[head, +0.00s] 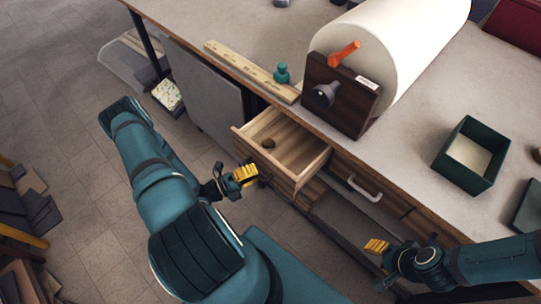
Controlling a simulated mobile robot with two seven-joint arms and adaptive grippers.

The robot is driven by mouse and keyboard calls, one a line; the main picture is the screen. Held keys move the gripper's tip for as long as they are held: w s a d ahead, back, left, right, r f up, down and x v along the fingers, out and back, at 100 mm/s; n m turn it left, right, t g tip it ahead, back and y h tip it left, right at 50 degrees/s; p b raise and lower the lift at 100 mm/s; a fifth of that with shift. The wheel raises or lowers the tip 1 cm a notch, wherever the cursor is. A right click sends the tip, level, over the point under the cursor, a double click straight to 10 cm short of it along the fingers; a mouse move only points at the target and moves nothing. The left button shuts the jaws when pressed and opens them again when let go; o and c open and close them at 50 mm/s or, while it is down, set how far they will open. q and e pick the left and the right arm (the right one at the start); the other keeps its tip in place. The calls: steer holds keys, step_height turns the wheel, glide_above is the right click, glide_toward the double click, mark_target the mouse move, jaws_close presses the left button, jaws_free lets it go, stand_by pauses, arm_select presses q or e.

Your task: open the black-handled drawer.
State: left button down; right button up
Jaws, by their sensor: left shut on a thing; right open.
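A wooden drawer (317,163) stands pulled out from under the workbench, its inside showing. A small brown round thing (268,143) lies in it. My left gripper (247,175), with yellow fingers, is at the drawer's front face and shut on its handle. The handle is mostly hidden by the fingers; a dark bit shows beside them. My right gripper (377,246) is open and empty, low in front of the bench at the right, apart from the drawers.
A neighbouring drawer with a pale handle (364,187) is closed. On the bench top (415,120) are a large white roll (415,45) on a dark wooden stand, a wooden ruler-like strip (240,66), a teal bottle (282,75) and a green open box (492,163).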

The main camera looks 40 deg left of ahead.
arm_select(q)
steer(key=s, duration=0.9)
steer(key=shift+a, duration=0.3)
steer(key=c, duration=1)
jaws_free()
steer(key=v, duration=1.2)
steer(key=shift+a, duration=0.1)
